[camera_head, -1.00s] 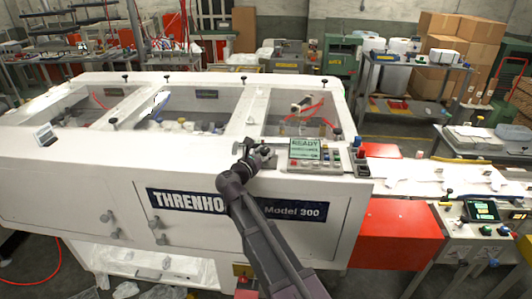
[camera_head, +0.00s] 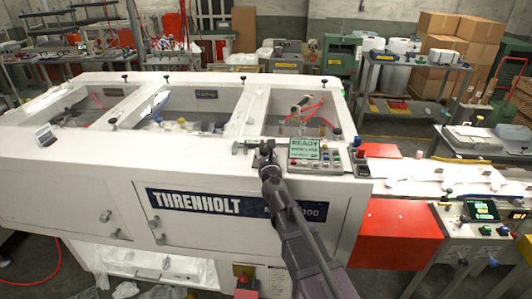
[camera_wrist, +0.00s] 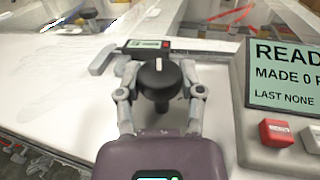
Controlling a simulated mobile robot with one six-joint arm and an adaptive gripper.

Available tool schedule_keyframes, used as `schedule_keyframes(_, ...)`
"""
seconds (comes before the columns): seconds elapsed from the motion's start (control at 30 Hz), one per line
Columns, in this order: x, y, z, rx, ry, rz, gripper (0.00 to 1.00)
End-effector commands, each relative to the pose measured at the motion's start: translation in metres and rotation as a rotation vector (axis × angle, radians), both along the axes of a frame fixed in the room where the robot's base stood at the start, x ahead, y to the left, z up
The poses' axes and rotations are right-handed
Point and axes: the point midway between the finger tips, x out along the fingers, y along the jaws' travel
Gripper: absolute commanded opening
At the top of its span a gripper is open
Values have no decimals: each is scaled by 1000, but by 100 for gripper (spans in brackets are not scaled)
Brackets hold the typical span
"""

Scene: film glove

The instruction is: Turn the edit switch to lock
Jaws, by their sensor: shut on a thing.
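In the wrist view, a round black knob (camera_wrist: 160,88) with a white pointer line on top stands on the white machine top. The line points nearly straight away from me. My gripper (camera_wrist: 158,78) has one grey finger on each side of the knob and is shut on it. No label such as edit or lock can be read by the knob. In the head view, my gripper (camera_head: 266,150) is at the machine's front top edge, just left of the control panel (camera_head: 313,166), and hides the knob.
A caliper-like tool with a small display (camera_wrist: 148,45) lies just behind the knob. The panel's raised box with a red button (camera_wrist: 276,132) stands close on the right. Another black knob (camera_wrist: 88,14) is at the back left. The white top on the left is clear.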

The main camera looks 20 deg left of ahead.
Motion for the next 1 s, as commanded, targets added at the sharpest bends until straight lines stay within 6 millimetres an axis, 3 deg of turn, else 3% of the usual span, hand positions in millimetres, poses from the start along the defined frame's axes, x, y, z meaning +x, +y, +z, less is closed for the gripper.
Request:
schedule_keyframes(0.6,4,0,1,1,1,417,2)
schedule_keyframes(1.0,2,1,1,3,1,539,2)
